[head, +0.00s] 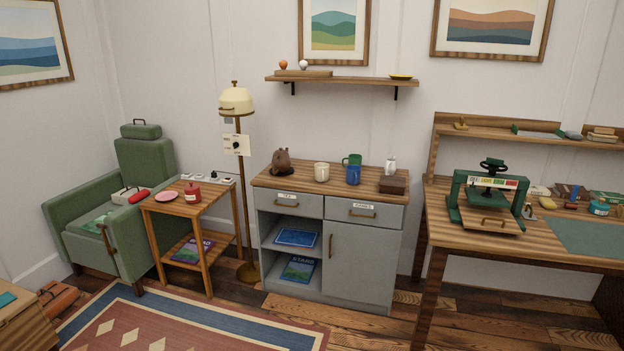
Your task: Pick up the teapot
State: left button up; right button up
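A brown rounded vessel (281,160) that looks like the teapot stands upright at the left end of the grey cabinet's wooden top (335,180). A dark part shows at its base; I cannot tell whether this is a stand. Its handle and spout are not clear at this distance. Neither of my grippers is in view, and nothing is touching the teapot.
A cream mug (321,172), a green mug (354,159), a blue mug (353,175), a small white item (390,166) and a dark brown box (392,185) share the cabinet top. A side table (178,208) stands left. The rug (170,320) lies in front.

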aim_at(281, 161)
jog(key=i, duration=2.4)
